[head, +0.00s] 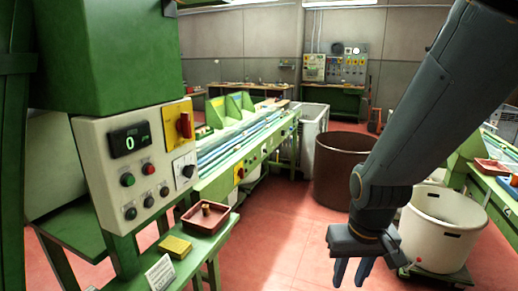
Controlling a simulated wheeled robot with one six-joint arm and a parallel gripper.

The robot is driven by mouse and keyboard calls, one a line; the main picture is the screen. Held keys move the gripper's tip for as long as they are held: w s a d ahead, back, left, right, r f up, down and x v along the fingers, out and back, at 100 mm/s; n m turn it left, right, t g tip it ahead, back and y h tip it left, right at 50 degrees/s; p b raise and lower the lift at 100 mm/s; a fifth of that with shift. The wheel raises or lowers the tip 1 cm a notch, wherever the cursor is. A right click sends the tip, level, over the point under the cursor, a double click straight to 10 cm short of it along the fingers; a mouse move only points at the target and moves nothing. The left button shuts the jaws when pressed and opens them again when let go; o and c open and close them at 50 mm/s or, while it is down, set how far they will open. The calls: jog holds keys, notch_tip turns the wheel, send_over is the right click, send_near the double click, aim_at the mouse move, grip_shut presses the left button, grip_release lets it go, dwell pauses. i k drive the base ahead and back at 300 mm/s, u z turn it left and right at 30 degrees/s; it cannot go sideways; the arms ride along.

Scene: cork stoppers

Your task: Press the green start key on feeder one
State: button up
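The control panel (90,142) is a pale box on a green machine at the left of the head view. Its dark display (130,140) reads a green 0. Below the display sit a green key (127,180) and, to its right, a red key (148,168). A row of dark buttons or knobs (148,201) lies under them. No label naming feeder one is legible. My gripper (352,272) hangs at lower right, well apart from the panel. Its two blue fingers point down with a gap between them, and nothing shows in it.
A red switch on a yellow plate (171,133) sits at the panel's upper right. Below are a red tray (222,222) with a cork, a yellow block (175,247) and a white card (160,273). A brown bin (340,165) and cream tub (430,240) stand right. Red floor between is clear.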

aim_at(130, 180)
jog(key=u, duration=1.55)
